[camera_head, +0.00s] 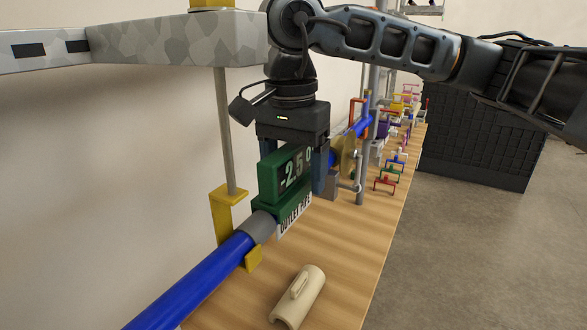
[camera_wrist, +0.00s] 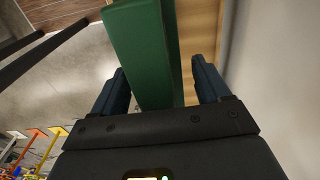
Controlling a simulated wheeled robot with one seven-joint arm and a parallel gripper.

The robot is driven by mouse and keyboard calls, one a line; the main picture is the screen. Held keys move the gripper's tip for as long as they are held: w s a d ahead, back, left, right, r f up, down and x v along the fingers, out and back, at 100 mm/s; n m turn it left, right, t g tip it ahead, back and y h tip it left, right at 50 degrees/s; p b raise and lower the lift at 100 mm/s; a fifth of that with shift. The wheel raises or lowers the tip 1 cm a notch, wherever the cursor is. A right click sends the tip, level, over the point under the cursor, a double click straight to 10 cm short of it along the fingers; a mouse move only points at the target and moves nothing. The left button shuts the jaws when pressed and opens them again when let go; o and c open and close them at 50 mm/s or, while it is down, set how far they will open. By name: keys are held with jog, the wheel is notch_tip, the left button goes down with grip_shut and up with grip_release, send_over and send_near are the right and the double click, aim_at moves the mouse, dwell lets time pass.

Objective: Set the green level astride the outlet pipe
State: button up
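The green level (camera_head: 285,180) sits upright over the blue outlet pipe (camera_head: 205,279), just above the white "OUTLET PIPE" label (camera_head: 294,215). Its display reads about -2.5°. Its underside is hidden, so full seating cannot be told. My gripper (camera_head: 295,168) is directly above it, pointing down, with a blue finger on either side. In the wrist view the level (camera_wrist: 150,55) runs between the fingers, and a narrow strip of wood shows between it and the right finger. The gripper looks open around the level, not clamped on it.
A beige half-shell piece (camera_head: 299,296) lies on the wooden bench (camera_head: 345,255) in front. A yellow bracket (camera_head: 228,215) and grey rod stand left of the level. Pipe fittings, a post (camera_head: 366,150) and several coloured clamps stand behind. A dark crate (camera_head: 480,130) is at the right.

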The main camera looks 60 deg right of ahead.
aim_at(292, 145)
jog(key=shift+o, duration=0.2)
jog(key=shift+a+r, duration=0.2)
jog(key=shift+r, duration=3.7)
